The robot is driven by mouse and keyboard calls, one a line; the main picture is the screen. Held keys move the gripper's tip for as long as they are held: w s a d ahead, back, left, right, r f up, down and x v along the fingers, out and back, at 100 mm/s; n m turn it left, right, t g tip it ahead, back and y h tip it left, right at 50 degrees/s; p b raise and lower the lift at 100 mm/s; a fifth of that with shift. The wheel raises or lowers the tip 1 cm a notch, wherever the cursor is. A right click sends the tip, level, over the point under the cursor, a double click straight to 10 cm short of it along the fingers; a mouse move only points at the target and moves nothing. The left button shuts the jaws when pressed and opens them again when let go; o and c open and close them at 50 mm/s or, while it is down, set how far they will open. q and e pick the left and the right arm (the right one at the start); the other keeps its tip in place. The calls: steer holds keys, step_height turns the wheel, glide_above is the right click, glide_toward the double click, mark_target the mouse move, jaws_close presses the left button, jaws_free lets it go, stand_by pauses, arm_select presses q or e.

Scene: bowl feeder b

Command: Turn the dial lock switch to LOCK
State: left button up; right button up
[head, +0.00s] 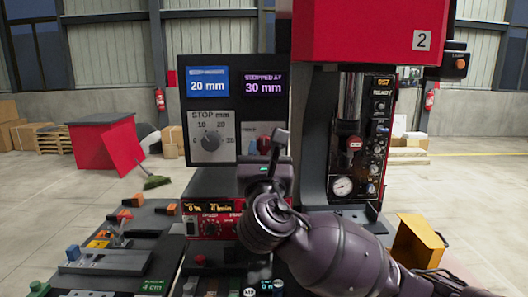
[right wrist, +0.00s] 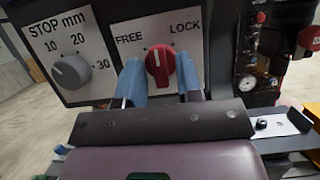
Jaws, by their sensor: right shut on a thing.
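The red lock dial (right wrist: 160,64) sits on a pale plate (right wrist: 190,45) marked FREE at left and LOCK at right. Its white mark points nearly straight up, tilted slightly to the left, between the two words. In the head view the dial (head: 263,144) shows partly behind my right gripper (head: 274,155). In the right wrist view the blue fingers of my right gripper (right wrist: 160,80) stand on either side of the dial and are shut on it. The dial's lower part is hard to see between the fingers. My left gripper is not in view.
A grey STOP mm knob (head: 211,140) is just left of the dial. Above are a blue 20 mm display (head: 208,82) and a purple 30 mm display (head: 264,84). A black column with a gauge (head: 343,186) stands to the right. A yellow bin (head: 417,242) is at lower right.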

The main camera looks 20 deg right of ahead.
steer(key=shift+m, duration=0.3)
steer(key=shift+r+m+h, duration=0.1)
steer(key=shift+m+h, duration=0.4)
steer(key=shift+m, duration=0.3)
steer(key=m+h, duration=0.1)
steer(key=m, duration=0.1)
steer(key=m+g+h+p, duration=0.1)
steer(key=m, duration=0.1)
steer(key=shift+a+m+g, duration=0.1)
steer(key=shift+m+g, duration=0.2)
steer(key=shift+r+m+g+h+p, duration=0.1)
steer(key=shift+m+g+h+p, duration=0.2)
steer(key=shift+m, duration=0.7)
steer(key=shift+m+g+h, duration=0.4)
steer(key=shift+m, duration=0.8)
steer(key=shift+m+p, duration=0.3)
steer(key=shift+m, duration=0.2)
steer(key=shift+r+g+h, duration=0.1)
steer(key=shift+g+h, duration=0.2)
